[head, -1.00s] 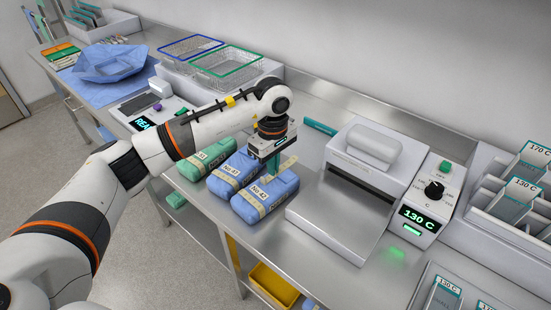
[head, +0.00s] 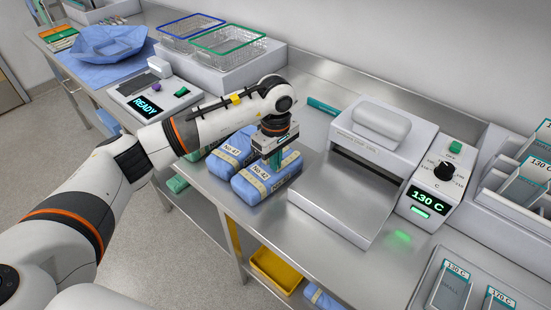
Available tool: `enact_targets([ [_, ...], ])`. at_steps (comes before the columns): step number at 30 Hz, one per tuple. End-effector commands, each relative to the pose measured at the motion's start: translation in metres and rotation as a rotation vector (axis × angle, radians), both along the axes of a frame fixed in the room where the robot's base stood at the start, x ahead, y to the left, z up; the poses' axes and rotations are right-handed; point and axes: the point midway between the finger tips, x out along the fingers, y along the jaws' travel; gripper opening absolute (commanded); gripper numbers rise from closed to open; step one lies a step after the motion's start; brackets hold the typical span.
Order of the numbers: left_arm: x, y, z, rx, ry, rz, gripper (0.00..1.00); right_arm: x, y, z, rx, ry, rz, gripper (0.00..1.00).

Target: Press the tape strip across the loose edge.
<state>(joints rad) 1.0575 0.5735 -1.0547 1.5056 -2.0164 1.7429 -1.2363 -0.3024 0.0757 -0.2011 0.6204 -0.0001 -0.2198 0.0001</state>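A blue wrapped pack (head: 246,193) marked No 42 lies on the steel bench, with a pale labelled tape band (head: 257,184) along its near-left side. My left gripper (head: 275,165) points down at the top of this pack, its teal fingertips at or just above the surface. The fingers and gripper body hide part of the pack's top. I cannot make out the loose edge or a separate tape strip there, nor whether the fingers are shut. My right gripper is not in view.
A blue pack (head: 229,158) marked No 41 lies close on the left, with a green pack partly behind my arm. A heat sealer (head: 345,205) stands to the right, beside its 130 C control box (head: 430,197). Wire baskets (head: 230,42) stand behind.

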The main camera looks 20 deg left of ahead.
Motion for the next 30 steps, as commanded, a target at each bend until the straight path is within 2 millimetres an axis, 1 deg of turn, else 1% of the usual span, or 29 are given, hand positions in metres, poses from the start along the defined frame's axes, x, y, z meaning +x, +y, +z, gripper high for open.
enact_targets([
  [10,0.0,0.0,0.001,0.0,0.0,0.0,0.0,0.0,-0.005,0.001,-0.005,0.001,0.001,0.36],
  [12,0.0,0.0,0.001,0.0,-0.001,0.0,0.14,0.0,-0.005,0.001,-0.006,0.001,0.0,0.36],
  [15,0.0,0.0,0.001,0.0,-0.001,0.001,0.29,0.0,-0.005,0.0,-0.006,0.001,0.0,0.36],
  [25,0.0,0.0,0.003,-0.001,-0.002,0.0,0.29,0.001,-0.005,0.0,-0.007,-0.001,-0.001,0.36],
  [29,0.001,0.0,0.018,-0.001,-0.005,0.001,0.29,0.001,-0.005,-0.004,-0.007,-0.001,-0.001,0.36],
  [30,0.002,0.0,0.025,-0.001,-0.006,0.001,0.29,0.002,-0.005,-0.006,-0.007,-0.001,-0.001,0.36],
])
